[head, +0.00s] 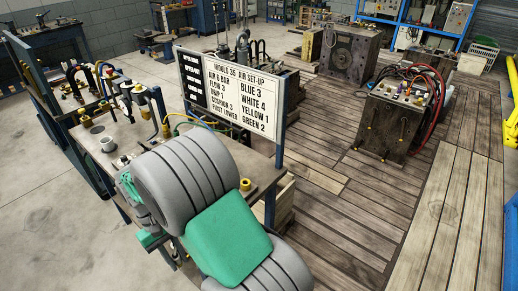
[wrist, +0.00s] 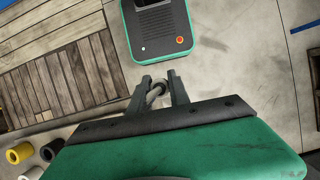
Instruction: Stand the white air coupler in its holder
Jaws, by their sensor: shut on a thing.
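My gripper (wrist: 160,80) shows in the wrist view with its two dark fingers closed on a small pale, round-ended piece (wrist: 155,92), which looks like the white air coupler. It is small and partly hidden by the fingers, so its tilt is hard to tell. In the head view my own arm covers the gripper and the coupler. A whitish cup (head: 108,144) stands on the bench at left and may be the holder; I cannot tell for sure. In the wrist view, a pale cup (wrist: 30,173) shows at the lower left edge, apart from the gripper.
The bench (head: 130,133) carries several fittings and hoses. A yellow-topped piece (head: 246,185) stands near its right end. A lettered sign board (head: 235,95) rises behind. A yellow ring (wrist: 19,153) and dark cylinders lie lower left in the wrist view. Plank floor (head: 340,205) is open at right.

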